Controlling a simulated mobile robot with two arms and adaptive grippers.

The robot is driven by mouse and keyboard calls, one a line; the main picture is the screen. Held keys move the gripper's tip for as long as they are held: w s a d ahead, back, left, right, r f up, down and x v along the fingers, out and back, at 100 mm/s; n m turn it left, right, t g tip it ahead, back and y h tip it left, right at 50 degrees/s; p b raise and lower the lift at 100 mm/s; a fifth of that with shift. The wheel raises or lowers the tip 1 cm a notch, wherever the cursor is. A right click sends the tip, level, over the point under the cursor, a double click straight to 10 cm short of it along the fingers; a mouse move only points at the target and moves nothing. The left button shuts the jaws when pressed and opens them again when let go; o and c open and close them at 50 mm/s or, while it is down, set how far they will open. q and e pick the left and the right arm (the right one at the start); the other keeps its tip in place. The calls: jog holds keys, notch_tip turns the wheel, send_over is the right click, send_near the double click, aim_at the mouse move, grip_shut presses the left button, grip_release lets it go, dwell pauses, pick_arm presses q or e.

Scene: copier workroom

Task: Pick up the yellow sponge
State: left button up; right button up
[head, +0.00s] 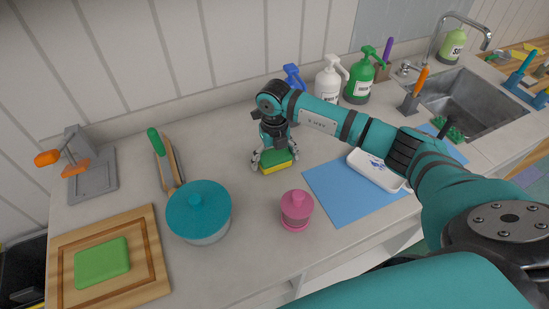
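The yellow sponge (276,167) has a green top layer and lies on the grey counter near the middle of the head view. My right gripper (275,158) points down over it from above. Its fingers are spread, one on the left and one on the right of the sponge, with the sponge between them. I cannot tell whether the fingers press on it or stand just clear. The gripper hides part of the green top. My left gripper is not in view.
A pink lidded jar (296,209) and a teal-lidded pot (199,211) stand nearer the front. A white tray (374,170) lies on a blue mat (329,193). A cutting board (150,249) lies front left.

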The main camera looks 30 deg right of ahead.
aim_at(274, 154)
jog(key=c, duration=0.5)
jog(key=shift+r+b, duration=0.3)
jog(key=shift+r, duration=0.15)
jog(key=shift+c, duration=0.2)
notch_tip(274, 154, up, 2)
jog(key=shift+r+b, duration=0.1)
jog(key=shift+b, duration=0.45)
jog(key=s+d+b, duration=0.1)
jog(key=s+d, duration=0.2)
jog(key=s, duration=0.1)
jog(key=s+d+r+b, duration=0.1)
jog(key=s+d+b, duration=0.1)
jog(key=s+d, duration=0.1)
jog(key=s+d+b, duration=0.1)
jog(key=s+d, duration=0.2)
jog(key=s, duration=0.1)
jog(key=shift+s+d+r+b, duration=0.2)
jog(key=shift+s+r+b, duration=0.1)
jog(key=shift+s, duration=0.05)
jog(key=shift+s+d+r, duration=0.15)
jog(key=shift+s+d, duration=0.15)
jog(key=shift+s, duration=0.1)
